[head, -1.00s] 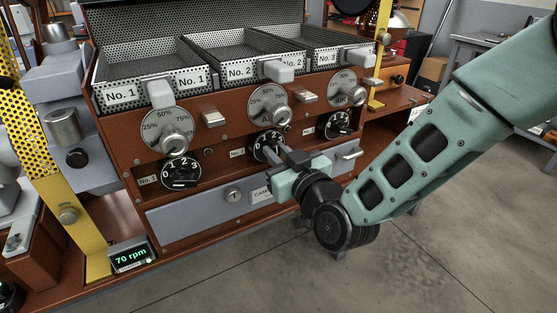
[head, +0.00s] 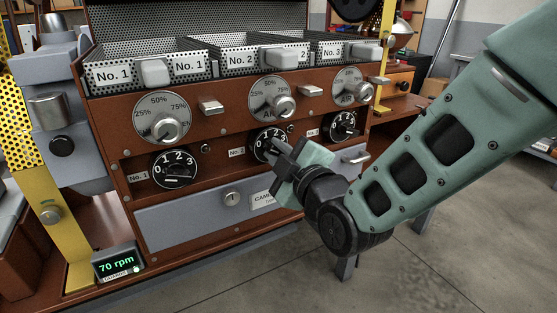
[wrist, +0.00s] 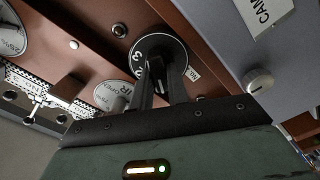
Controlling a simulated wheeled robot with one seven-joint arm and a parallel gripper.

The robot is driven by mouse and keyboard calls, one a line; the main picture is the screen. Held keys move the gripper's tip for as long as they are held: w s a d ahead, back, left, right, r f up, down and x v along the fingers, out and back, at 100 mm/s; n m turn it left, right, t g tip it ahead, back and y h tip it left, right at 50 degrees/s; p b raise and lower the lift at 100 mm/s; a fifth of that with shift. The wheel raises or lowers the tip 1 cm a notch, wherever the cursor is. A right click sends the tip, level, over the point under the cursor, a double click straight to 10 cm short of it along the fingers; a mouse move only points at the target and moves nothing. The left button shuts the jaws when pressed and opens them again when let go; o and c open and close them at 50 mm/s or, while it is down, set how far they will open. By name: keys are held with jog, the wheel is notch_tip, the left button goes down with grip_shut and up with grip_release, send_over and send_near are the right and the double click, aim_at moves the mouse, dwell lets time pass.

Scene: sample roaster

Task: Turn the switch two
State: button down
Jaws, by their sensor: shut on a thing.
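Switch two is the middle black rotary dial (head: 263,136) with white numbers, on the brown front panel next to a small No. 2 label. My gripper (head: 271,152) is at this dial and hides its lower part. In the wrist view the dial (wrist: 145,50) is seen close up, with a 3 legible on it. There the fingers of my gripper (wrist: 161,78) stand on either side of its dark knob, shut on it. The exact number the knob points to is hidden.
Similar black dials No. 1 (head: 175,167) and No. 3 (head: 343,126) flank it. Silver air knobs (head: 283,106) sit above, under the perforated trays. A grey drawer (head: 185,222) with a round lock lies below. An rpm display (head: 118,263) stands lower left.

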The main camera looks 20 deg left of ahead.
jog(key=shift+f+n+b, duration=0.1)
jog(key=shift+n+b, duration=0.3)
jog(key=shift+n, duration=0.6)
jog(key=c, duration=1.4)
grip_release()
jog(key=shift+o, duration=0.2)
jog(key=shift+s, duration=0.1)
jog(key=b+v, duration=1.1)
jog(key=v, duration=0.6)
jog(key=shift+d, duration=0.2)
